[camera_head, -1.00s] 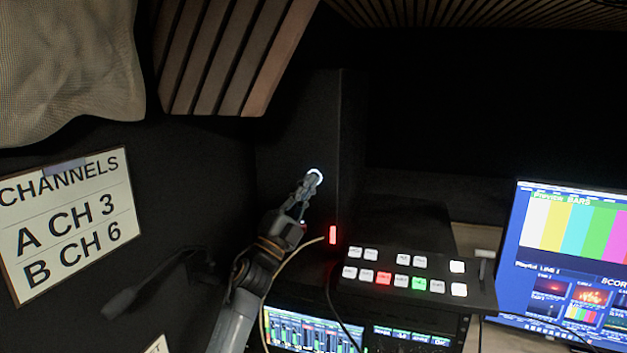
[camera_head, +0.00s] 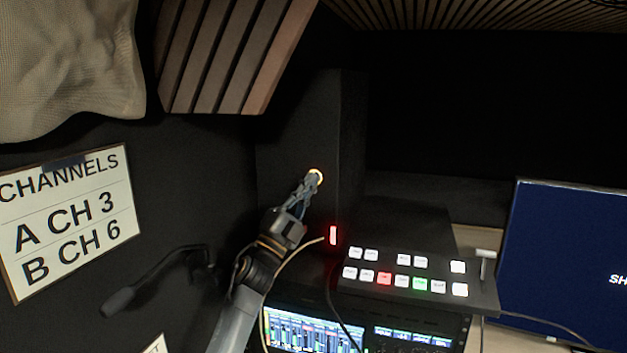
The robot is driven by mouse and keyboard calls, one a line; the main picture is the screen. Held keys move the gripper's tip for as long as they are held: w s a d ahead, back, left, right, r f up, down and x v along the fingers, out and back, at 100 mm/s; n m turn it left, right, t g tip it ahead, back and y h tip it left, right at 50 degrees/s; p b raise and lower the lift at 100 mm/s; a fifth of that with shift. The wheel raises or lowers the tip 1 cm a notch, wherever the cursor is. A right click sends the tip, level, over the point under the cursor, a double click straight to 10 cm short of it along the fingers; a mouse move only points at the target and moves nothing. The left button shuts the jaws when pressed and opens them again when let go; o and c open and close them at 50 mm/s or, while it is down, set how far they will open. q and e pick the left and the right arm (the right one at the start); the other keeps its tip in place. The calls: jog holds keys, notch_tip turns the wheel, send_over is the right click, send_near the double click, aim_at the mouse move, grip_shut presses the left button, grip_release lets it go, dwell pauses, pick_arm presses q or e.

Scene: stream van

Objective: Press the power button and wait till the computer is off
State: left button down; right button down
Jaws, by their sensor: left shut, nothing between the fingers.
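The computer (camera_head: 300,130) is a tall black case standing at the back, left of centre. Its round power button (camera_head: 317,175) has a lit ring, now warm orange-white. My left gripper (camera_head: 313,181) is shut and empty, with its fingertips at the button and covering part of the ring; I cannot tell whether they press on it. The monitor (camera_head: 570,265) at the right shows a plain dark blue screen with the white letters "SH" at its cut-off right side. My right gripper is not in view.
A switcher panel (camera_head: 480,290) with lit white, red and green buttons sits right of my arm. Below it is a rack unit with a lit screen (camera_head: 310,330). A red light (camera_head: 333,235) and cable are close by. A microphone (camera_head: 120,300) and channel sign (camera_head: 70,220) are left.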

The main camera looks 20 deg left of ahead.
pick_arm(q)
jog(key=shift+s+p, duration=0.5)
jog(key=shift+s, duration=0.3)
jog(key=s+p, duration=0.2)
jog(key=s, duration=0.3)
jog(key=shift+a+p, duration=0.15)
jog(key=shift+p, duration=0.15)
dwell(0.6)
